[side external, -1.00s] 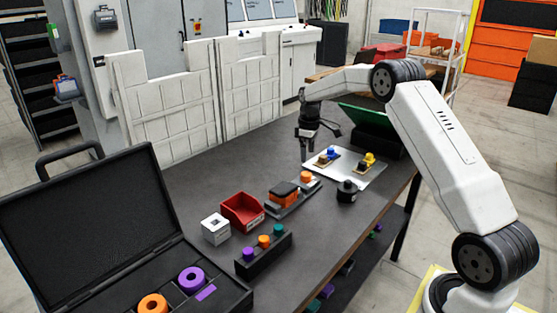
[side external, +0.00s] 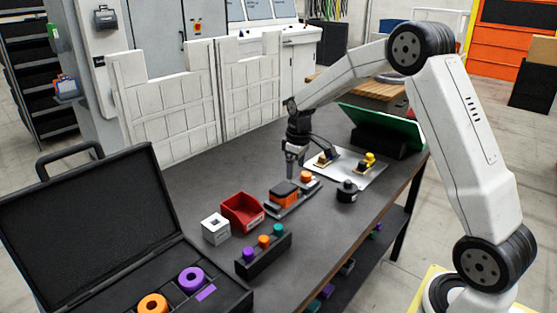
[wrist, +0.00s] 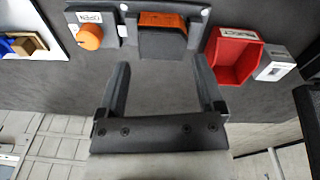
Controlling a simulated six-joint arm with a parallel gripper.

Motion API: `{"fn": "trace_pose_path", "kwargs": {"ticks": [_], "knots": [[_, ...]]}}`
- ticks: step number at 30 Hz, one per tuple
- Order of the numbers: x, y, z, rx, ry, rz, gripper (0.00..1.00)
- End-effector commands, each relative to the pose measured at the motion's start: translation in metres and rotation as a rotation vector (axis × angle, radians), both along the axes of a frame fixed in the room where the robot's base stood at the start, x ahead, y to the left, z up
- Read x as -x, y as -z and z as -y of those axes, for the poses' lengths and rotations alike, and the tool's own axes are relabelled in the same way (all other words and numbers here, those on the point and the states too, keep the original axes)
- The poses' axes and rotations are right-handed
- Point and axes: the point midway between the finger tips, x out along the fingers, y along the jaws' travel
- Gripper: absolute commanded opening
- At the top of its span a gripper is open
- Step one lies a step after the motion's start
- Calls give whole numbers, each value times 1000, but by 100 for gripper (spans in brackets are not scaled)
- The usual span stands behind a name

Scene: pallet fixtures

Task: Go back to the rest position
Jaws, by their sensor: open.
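My gripper (side external: 292,172) hangs pointing down over the dark table (side external: 215,165), behind the fixture with the orange and black block. In the wrist view my gripper (wrist: 163,80) shows two separate dark fingers with nothing between them. The fixture's orange and black block (wrist: 163,38) lies just beyond the fingertips in that view. The block also shows in the side view (side external: 284,193). I cannot tell the exact height of the fingertips above the table.
An orange knob (side external: 306,176) sits on the same fixture. A red bin (side external: 242,212) and white block (side external: 215,229) stand left of it. A rack (side external: 264,254) of coloured pegs is in front. A white plate (side external: 360,172) with small parts lies right. An open black case (side external: 100,220) fills the left.

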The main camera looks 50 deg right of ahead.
Motion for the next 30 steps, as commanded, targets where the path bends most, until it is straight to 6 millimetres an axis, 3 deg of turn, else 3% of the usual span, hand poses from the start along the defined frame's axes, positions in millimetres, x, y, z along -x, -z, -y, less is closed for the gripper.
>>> {"fn": "trace_pose_path", "kwargs": {"ticks": [3, 15, 24, 30], "knots": [[17, -2, -26, 0, 18, 19, 86], [91, 2, -98, -13, 90, 86, 86], [158, 12, -138, -36, 144, 132, 86], [188, 18, -150, -49, 169, 152, 86]]}}
